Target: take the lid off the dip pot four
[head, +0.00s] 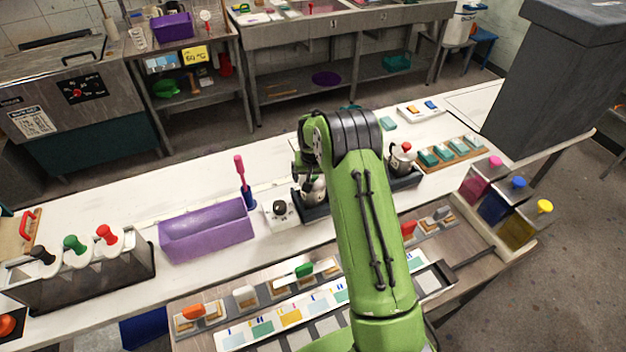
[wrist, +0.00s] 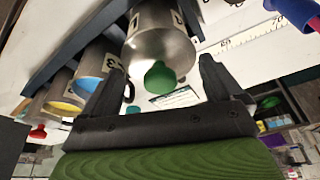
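A steel dip pot (wrist: 160,35) with a green-knobbed lid (wrist: 160,76) fills the upper middle of the wrist view. Its label is partly seen and looks like a 4; the neighbouring pot (wrist: 100,60) reads 3. My gripper (wrist: 160,85) is open, with one finger on each side of the green knob in the picture. The fingers do not appear to touch it, and nothing is held. In the head view the arm covers much of the dark pot rack (head: 314,213) and the green knob is not visible there.
Neighbouring pots stand close together, one with blue and one with yellow inside, and a red-knobbed pot (wrist: 38,132) ends the row. A purple tray (head: 205,232) and a blue holder with a pink-handled tool (head: 241,172) stand left on the white counter.

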